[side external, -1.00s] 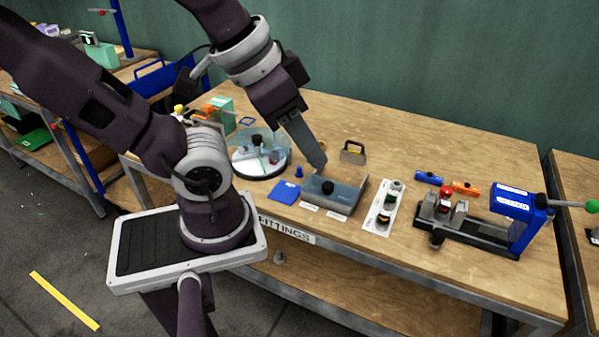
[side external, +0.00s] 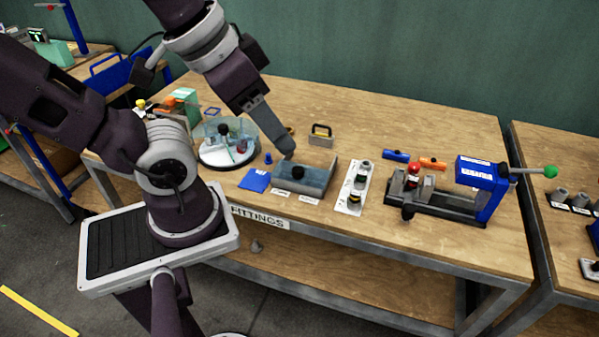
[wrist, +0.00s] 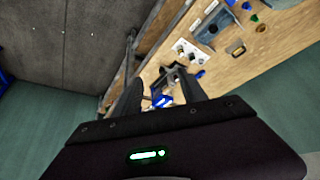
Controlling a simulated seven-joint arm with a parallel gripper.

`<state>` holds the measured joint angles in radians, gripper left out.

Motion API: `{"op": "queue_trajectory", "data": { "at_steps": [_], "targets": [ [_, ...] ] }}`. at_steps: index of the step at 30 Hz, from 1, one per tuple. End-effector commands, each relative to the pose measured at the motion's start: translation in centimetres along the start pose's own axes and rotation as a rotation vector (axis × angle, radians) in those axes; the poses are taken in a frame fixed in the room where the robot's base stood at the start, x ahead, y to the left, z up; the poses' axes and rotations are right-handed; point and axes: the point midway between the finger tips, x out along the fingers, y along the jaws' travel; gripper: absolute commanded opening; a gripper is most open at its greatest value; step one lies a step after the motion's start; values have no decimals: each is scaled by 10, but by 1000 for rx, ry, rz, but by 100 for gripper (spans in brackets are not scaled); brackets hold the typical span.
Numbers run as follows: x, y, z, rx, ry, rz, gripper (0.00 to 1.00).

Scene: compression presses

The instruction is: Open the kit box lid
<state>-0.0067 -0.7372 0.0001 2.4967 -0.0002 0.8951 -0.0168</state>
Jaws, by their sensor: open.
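The kit box (side external: 317,188) is a low grey box on the bench. A bluish see-through lid (side external: 318,174) with a black knob (side external: 298,173) lies flat over its top and looks shut. My gripper (side external: 287,155) is at the box's back left, close to the lid; I cannot tell whether it touches. In the wrist view my gripper (wrist: 160,95) has its two dark fingers apart with nothing held between them. The box (wrist: 211,29) shows small, beyond the fingers and up to the right.
A round clear-covered tray (side external: 228,143) stands left of the box, with a blue card (side external: 255,180) between. A white strip of fittings (side external: 352,190) lies right of it, then a blue press (side external: 480,188). A small handled block (side external: 320,135) stands behind. The front bench edge is clear.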

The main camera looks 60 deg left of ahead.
Motion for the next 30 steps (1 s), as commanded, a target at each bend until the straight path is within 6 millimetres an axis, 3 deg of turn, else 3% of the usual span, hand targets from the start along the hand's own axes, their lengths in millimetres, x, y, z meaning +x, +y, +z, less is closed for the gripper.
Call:
{"op": "queue_trajectory", "data": {
  "at_steps": [2, 5, 9, 12, 16, 21, 30],
  "targets": [
    [10, -7, -13, -117, -35, -20, 52],
    [42, -30, -43, -437, -111, -77, 52],
    [114, -89, -72, -1015, -208, -204, 52],
    [171, -138, -69, -1419, -254, -312, 52],
    [229, -186, -43, -1810, -283, -433, 52],
    [260, -209, -21, -2019, -289, -506, 52],
    [307, -209, 4, -2026, -293, -510, 52]
  ]
}}
